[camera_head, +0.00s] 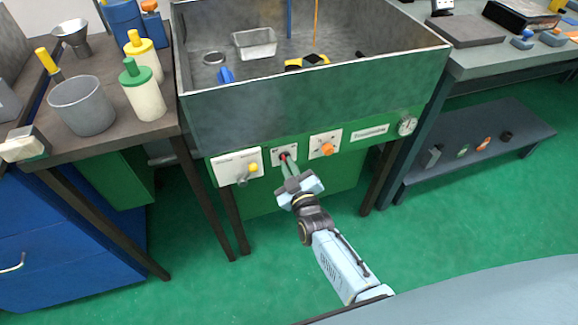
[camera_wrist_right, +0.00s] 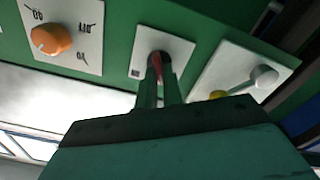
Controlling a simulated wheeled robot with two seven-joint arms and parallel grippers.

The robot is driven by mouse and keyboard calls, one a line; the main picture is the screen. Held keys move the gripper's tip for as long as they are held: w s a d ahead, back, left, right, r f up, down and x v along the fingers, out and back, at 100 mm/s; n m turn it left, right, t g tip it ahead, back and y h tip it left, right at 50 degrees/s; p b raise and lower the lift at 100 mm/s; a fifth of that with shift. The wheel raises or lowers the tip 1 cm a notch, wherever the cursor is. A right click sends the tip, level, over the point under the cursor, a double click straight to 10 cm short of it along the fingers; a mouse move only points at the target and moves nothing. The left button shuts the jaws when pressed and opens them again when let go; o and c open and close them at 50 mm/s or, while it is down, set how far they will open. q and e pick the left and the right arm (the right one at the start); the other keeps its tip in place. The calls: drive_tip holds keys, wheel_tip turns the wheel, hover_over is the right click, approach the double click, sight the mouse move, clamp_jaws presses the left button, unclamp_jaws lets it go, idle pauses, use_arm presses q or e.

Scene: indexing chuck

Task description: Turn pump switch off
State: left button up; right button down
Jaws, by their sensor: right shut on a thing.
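The pump switch (camera_wrist_right: 158,61) is a small red-marked switch on a white plate on the green front panel below the grey tank. The same plate shows in the head view (camera_head: 279,154). My right gripper (camera_head: 288,162) reaches up to it from below, with its fingers at the plate. In the right wrist view, its two narrow green fingers (camera_wrist_right: 158,80) are close together, shut on the switch with red showing between them. The fingers hide most of the switch, so its position is unclear. My left gripper is not identifiable in view.
A yellow-tipped lever (camera_head: 252,168) is on the plate to the left. An orange knob (camera_head: 327,149) is to the right, with a gauge (camera_head: 407,126) beyond. The tank (camera_head: 330,95) overhangs above. The green floor in front is clear.

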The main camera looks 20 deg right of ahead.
drive_tip(key=c, duration=1.5)
unclamp_jaws()
drive_tip(key=shift+c, duration=0.2)
